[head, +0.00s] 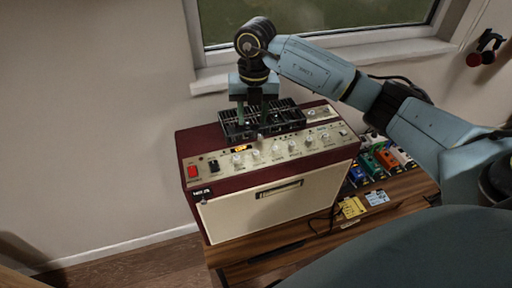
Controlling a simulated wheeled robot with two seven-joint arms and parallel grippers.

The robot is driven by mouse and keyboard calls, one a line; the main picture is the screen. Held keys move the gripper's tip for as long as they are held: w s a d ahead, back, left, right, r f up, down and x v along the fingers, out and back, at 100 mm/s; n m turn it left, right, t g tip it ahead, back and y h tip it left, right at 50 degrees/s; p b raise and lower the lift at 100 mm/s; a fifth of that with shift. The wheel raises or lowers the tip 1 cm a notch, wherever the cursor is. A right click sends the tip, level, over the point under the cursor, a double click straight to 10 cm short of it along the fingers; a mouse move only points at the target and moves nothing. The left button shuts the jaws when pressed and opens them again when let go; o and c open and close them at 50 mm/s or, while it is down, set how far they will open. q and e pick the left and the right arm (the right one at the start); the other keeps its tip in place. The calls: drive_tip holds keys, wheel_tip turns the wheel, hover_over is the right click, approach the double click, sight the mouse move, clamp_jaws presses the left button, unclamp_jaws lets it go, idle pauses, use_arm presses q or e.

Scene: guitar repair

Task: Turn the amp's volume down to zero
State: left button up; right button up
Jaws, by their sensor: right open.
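The amp (280,204) is a dark red box with a cream front, standing on a wooden bench. Its top control panel (222,161) carries a row of several small light knobs (292,146), with a red switch (193,171) and a black switch at the left end. The labels are too small to read, so I cannot tell which knob is the volume. My right gripper (252,121) points down over the amp's top, with its fingers apart and in front of the black vent grille. It appears empty, behind the left-hand knobs in the picture. My left gripper is out of view.
Several coloured pedals (371,165) stand on the bench (408,186) right of the amp. A yellow note (352,207) and a pale card (376,197) lie in front of them. The wall and window (310,18) are behind. A dark cable hangs by the amp's right side.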

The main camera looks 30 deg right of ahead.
sight(256, 152)
drive_tip(key=shift+h, duration=0.3)
drive_tip(key=f, duration=0.4)
drive_tip(key=f+p, duration=0.1)
drive_tip(key=f, duration=0.3)
drive_tip(key=d+f, duration=0.1)
drive_tip(key=f, duration=0.4)
drive_tip(key=shift+p, duration=0.35)
drive_tip(key=shift+c, duration=0.2)
clamp_jaws()
